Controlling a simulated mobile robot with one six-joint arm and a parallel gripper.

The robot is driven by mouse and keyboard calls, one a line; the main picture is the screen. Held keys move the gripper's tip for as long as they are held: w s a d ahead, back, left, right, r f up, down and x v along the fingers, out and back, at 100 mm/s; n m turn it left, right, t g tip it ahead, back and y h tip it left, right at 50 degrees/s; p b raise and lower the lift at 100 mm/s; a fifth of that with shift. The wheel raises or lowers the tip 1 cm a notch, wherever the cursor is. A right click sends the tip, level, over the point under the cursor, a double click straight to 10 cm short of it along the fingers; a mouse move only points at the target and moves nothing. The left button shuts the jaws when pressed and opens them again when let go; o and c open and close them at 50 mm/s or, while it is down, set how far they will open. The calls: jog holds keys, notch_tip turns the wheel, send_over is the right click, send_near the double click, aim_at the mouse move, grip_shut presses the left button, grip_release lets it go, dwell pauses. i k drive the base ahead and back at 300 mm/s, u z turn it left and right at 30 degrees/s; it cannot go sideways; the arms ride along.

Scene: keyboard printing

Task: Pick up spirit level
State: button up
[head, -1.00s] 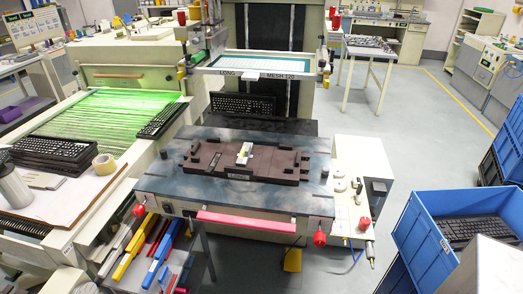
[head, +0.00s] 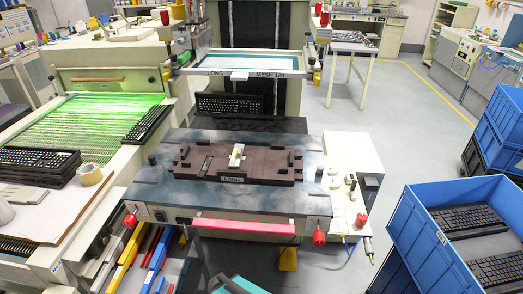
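A small pale block with a yellow-green patch (head: 237,155), which looks like the spirit level, sits on the brown fixture plate (head: 195,169) near its middle. The fixture lies on the dark blue-grey printing table. The block is small in the picture, so its details are hard to tell. My gripper is not in view.
A printing screen frame (head: 245,63) hangs above the table's back. A red bar (head: 243,227) runs along the table's front. A blue crate (head: 408,225) with keyboards stands at right. A teal object (head: 235,285) shows at the bottom edge. Grey floor lies between.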

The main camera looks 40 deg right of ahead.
aim_at(235, 159)
jog(key=z, duration=0.75)
jog(key=k, duration=1)
jog(key=u, duration=0.05)
jog(key=i, duration=0.9)
jog(key=z, duration=0.05)
